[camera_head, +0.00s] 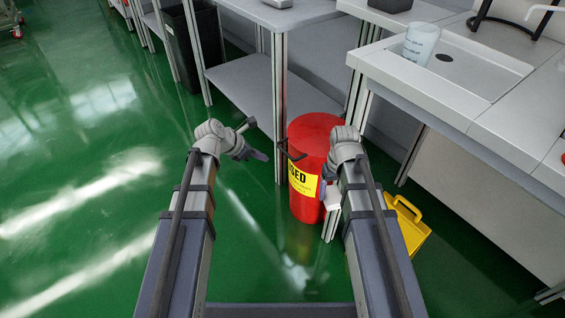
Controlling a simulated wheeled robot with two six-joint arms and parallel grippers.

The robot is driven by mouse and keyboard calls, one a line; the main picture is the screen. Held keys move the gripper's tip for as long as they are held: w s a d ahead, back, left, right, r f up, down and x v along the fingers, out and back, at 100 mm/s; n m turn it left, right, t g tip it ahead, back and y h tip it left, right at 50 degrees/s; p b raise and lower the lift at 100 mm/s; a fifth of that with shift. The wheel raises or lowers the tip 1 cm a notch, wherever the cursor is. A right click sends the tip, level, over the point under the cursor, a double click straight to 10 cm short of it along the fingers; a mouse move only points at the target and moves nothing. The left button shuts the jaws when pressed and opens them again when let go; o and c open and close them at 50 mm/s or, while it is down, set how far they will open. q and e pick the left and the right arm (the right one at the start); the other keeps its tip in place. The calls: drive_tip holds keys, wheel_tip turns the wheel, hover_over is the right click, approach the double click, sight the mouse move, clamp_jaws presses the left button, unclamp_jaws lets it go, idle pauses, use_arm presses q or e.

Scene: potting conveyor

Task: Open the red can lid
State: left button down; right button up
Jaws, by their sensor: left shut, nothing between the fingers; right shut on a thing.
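A red can (304,205) with a yellow label stands on the green floor beside the table leg. Its round red lid (312,128) lies flat on top and looks closed. A dark bar (288,151) sticks out from the can's left side near the rim. My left gripper (261,156) is shut and empty, left of the can and apart from it. My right gripper (324,188) is in front of the can's right side, partly hidden by its own wrist. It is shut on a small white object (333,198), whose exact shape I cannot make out.
A grey shelved table (245,92) stands behind the can, and a counter (430,92) with a sink and a whitish cup (420,42) is at the right. A yellow object (410,228) is on the floor right of my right arm.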

use_arm(q)
drive_tip(key=shift+w+f, duration=0.1)
use_arm(e)
drive_tip(key=shift+f, duration=0.15)
